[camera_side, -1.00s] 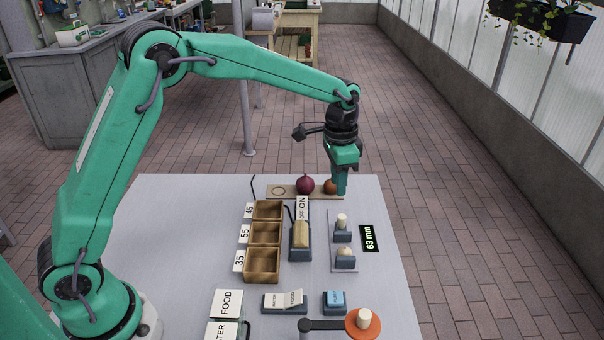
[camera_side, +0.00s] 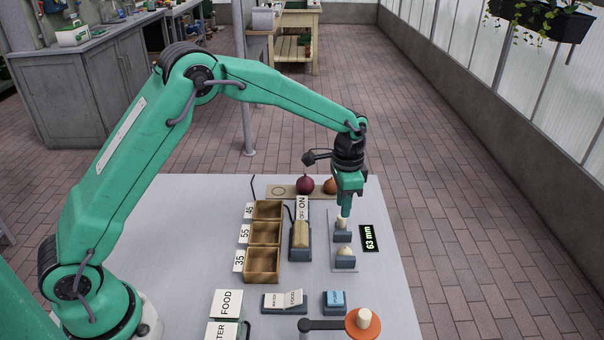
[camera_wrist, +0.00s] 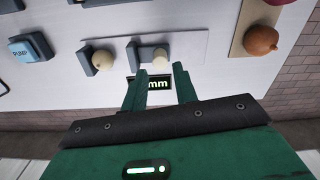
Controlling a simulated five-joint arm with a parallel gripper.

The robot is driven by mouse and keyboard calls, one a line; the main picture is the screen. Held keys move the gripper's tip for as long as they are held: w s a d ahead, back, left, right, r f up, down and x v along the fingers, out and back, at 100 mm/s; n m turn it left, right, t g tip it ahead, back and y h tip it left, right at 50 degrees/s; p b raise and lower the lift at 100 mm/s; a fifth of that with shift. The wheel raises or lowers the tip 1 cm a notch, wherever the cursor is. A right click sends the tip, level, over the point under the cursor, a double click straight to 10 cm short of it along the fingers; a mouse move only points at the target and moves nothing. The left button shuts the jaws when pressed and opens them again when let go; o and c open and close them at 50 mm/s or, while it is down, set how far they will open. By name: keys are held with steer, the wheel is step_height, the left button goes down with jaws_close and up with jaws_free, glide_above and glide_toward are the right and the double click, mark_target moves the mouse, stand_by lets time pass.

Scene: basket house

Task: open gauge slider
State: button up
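The gauge has two dark sliding blocks with cream knobs on a pale plate. The far block (camera_side: 342,237) and the near block (camera_side: 345,262) stand apart. The gauge display (camera_side: 370,239) beside them reads 63 mm. My gripper (camera_side: 345,214) points down right at the far block's knob. In the wrist view, my gripper (camera_wrist: 160,68) is open, and the far knob (camera_wrist: 160,58) shows at the gap between the fingertips. I cannot tell whether the fingers touch it. The near knob (camera_wrist: 103,60) lies to the left, clear of the fingers.
A red onion (camera_side: 305,184) and a brown onion (camera_side: 330,186) sit on a wooden board behind the gauge. An ON/OFF switch (camera_side: 300,240) and wooden bins (camera_side: 263,262) stand to the left. A blue PUMP button (camera_side: 334,301) and an orange disc (camera_side: 363,327) are nearer.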

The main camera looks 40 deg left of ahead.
mark_target(342, 227)
steer(key=shift+f, duration=1.85)
jaws_close()
